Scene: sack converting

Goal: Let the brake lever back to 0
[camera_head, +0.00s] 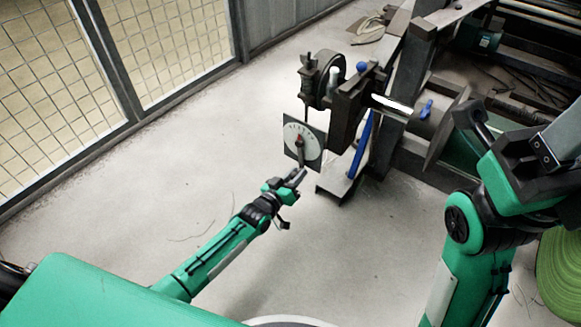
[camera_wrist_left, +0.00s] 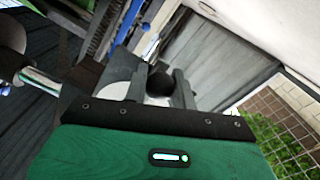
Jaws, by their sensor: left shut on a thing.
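The brake dial (camera_head: 291,131) is a round white face with scale marks on a square grey plate, below the brake wheel (camera_head: 335,80). The brake lever (camera_head: 300,146) lies across the dial face, close to upright; the scale figures are too small to read. My left gripper (camera_head: 299,176) is at the lever's lower end, just below the dial. In the left wrist view, my gripper's two dark fingers (camera_wrist_left: 161,88) close around the lever's black ball knob (camera_wrist_left: 158,80). The dial's white face shows partly behind them. My right arm is at the right of the head view; its gripper does not show.
A steel frame with a shaft (camera_head: 392,104) and blue handles (camera_head: 425,109) stands right of the dial. A blue bar (camera_head: 360,148) slopes down to its foot. A green roll (camera_head: 562,275) is at the lower right. Floor (camera_head: 180,160) left of the dial is clear up to the mesh fence (camera_head: 60,80).

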